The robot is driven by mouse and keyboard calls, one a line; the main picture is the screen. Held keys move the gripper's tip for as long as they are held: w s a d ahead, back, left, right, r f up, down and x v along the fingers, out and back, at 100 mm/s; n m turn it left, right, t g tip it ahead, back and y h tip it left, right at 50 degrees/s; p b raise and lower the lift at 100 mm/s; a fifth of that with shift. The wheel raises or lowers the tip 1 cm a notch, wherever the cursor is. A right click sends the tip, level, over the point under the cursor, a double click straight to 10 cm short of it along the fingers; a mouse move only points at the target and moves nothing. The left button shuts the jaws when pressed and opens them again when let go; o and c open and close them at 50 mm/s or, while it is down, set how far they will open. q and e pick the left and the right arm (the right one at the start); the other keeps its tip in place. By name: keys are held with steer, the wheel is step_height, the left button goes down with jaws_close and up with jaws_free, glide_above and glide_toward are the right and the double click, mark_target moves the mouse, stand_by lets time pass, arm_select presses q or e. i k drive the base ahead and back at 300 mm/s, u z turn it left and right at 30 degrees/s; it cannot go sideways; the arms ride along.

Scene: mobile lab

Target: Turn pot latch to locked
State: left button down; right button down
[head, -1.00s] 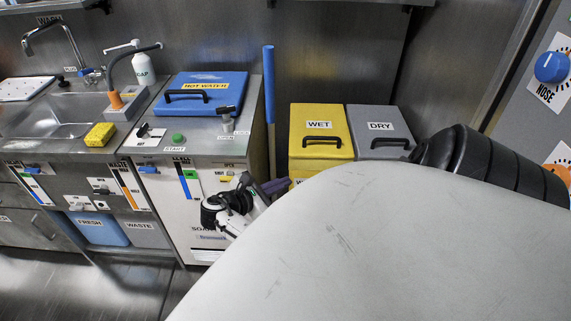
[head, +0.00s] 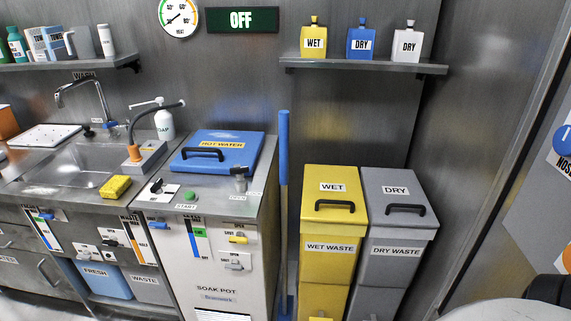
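The soak pot (head: 214,278) is a pale cabinet with a steel top, right of the sink. Its blue lid (head: 225,140) lies closed on the top, with a black handle and a "HOT WATER" label. The grey pot latch (head: 239,178) stands at the front right corner of the lid. A small label (head: 237,198) sits just below it; I cannot tell which position the latch is in. Neither gripper is in view. A pale curved part of my arm shows at the bottom right corner.
A green start button (head: 190,196) and a small lever (head: 157,186) sit left of the latch. A blue pole (head: 284,190) stands right of the pot. Yellow wet (head: 329,247) and grey dry (head: 394,250) waste bins stand further right.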

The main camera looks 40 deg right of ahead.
mark_target(238, 170)
steer(key=z, duration=0.2)
steer(key=i, duration=0.6)
steer(key=z, duration=2.3)
steer(key=i, duration=0.45)
steer(key=u, duration=2.6)
